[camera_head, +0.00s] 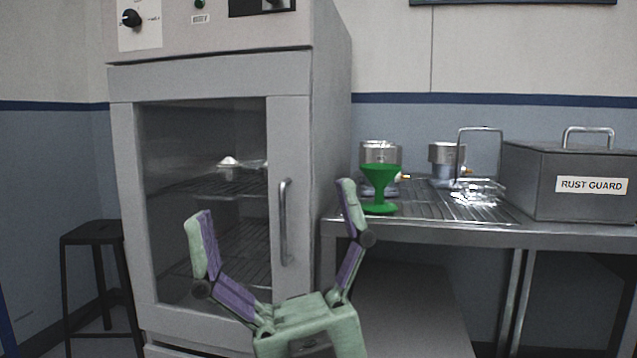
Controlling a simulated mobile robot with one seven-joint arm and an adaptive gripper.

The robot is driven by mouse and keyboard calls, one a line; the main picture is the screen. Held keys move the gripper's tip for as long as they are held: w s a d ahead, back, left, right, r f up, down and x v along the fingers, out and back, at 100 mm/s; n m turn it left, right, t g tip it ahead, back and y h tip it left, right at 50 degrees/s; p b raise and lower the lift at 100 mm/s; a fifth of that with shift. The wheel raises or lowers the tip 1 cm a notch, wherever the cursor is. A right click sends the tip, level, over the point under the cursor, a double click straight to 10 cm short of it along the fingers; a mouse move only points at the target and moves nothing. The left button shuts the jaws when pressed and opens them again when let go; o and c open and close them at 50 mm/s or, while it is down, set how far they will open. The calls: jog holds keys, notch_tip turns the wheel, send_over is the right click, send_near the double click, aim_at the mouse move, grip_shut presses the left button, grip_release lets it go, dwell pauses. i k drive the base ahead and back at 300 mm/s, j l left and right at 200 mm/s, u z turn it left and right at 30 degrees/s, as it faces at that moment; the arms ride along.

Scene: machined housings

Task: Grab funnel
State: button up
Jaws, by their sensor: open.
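A green funnel (380,187) stands on the left front part of the metal table at the right. Its wide cup is at the top, above a narrow stem and a flared round foot. My gripper (273,212), pale green and purple, is in the lower middle of the view. Its two fingers are spread wide with nothing between them. It is in front of the cabinet, left of the funnel. The right fingertip appears close to the funnel in the picture, but a gap shows between them.
A metal table (480,232) holds metal housings (447,160), one behind the funnel, on a wire rack (437,203). A grey RUST GUARD box (570,165) sits at its right. A tall cabinet (120,190) with a closed glass door and a dark stool (90,237) are left.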

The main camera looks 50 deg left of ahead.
aim_at(380, 175)
jog(key=k+j+u, duration=0.1)
jog(key=j+u, duration=0.6)
jog(key=i+j+u, duration=0.1)
jog(key=i, duration=0.35)
jog(key=k+u, duration=0.2)
jog(key=u, duration=0.25)
jog(key=k+j+u, duration=0.1)
jog(key=k+u, duration=0.15)
jog(key=u, duration=0.2)
jog(key=l+u, duration=0.1)
jog(key=u, duration=0.4)
jog(key=l+u, duration=0.1)
jog(key=u, duration=0.35)
jog(key=k+u, duration=0.1)
jog(key=u, duration=0.4)
jog(key=k+l+u, duration=0.35)
jog(key=u, duration=0.15)
jog(key=z, duration=0.45)
jog(key=k+l+z, duration=0.1)
jog(key=z, duration=0.4)
jog(key=k+l+z, duration=0.1)
jog(key=z, duration=0.35)
jog(key=l+z, duration=0.1)
jog(key=z, duration=0.35)
jog(key=l+z, duration=0.1)
jog(key=z, duration=0.35)
jog(key=l+z, duration=0.1)
jog(key=z, duration=0.4)
jog(key=k+l, duration=0.05)
